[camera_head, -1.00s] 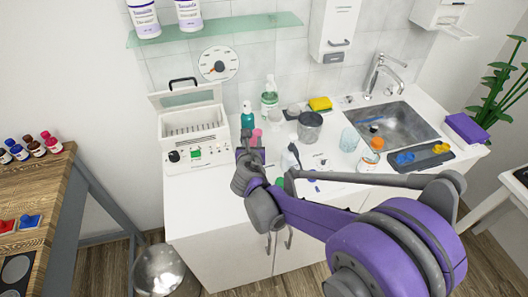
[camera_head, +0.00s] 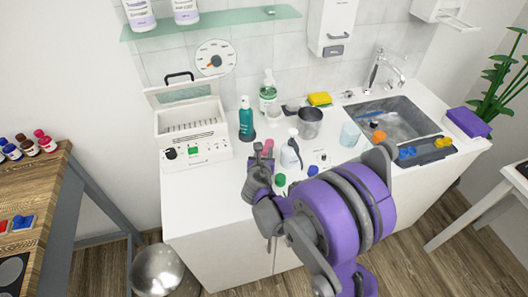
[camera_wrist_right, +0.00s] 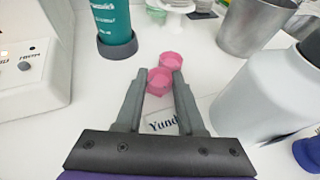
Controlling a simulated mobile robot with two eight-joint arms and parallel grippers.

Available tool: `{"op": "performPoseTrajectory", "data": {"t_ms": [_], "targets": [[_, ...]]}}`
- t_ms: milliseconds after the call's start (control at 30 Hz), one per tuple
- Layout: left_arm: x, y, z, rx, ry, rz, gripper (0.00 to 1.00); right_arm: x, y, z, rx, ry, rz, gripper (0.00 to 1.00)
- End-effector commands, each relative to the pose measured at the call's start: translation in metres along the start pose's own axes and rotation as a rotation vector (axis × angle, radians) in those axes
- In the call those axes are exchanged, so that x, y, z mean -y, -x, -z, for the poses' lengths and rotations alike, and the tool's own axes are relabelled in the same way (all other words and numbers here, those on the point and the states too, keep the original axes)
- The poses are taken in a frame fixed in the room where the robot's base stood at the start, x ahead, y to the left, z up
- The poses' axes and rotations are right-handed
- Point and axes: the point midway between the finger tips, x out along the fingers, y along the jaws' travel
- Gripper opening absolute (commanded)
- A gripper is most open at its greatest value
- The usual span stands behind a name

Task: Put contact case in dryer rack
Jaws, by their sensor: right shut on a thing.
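The contact case looks like a pair of small joined pink pots (camera_wrist_right: 171,62); its pink also shows in the head view (camera_head: 268,146). My right gripper (camera_wrist_right: 158,80) has its fingertips on either side of the nearer pot and is shut on it. I cannot tell whether the case touches the counter. In the head view my right gripper (camera_head: 262,162) is over the white counter, right of the dryer. The dryer rack (camera_head: 190,127) is inside the white dryer (camera_head: 198,152) with its lid up, at the counter's left end. My left gripper is out of view.
A teal bottle (camera_head: 246,120) stands between the dryer and the case. A white bottle (camera_head: 291,153) stands close right of my gripper, with a metal cup (camera_head: 310,122) behind. A sink (camera_head: 400,117) is at the right. A glass shelf (camera_head: 225,22) hangs above.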

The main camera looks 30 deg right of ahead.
Motion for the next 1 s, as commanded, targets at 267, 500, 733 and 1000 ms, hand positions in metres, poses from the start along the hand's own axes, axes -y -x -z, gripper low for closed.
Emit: {"op": "performPoseTrajectory", "data": {"t_ms": [267, 500, 733, 1000], "targets": [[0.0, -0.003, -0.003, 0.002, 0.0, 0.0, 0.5, 0.0, -0.001, 0.003, 0.0, 0.0, 0.0, 0.0], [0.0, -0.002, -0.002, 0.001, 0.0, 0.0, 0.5, 0.0, -0.001, 0.002, 0.0, 0.0, 0.0, 0.68], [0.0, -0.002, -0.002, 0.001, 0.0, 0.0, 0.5, 0.0, -0.001, 0.002, 0.0, 0.0, 0.0, 0.68], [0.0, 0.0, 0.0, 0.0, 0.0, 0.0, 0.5, -0.001, 0.03, -0.001, 0.0, 0.002, -0.003, 0.68]]}}
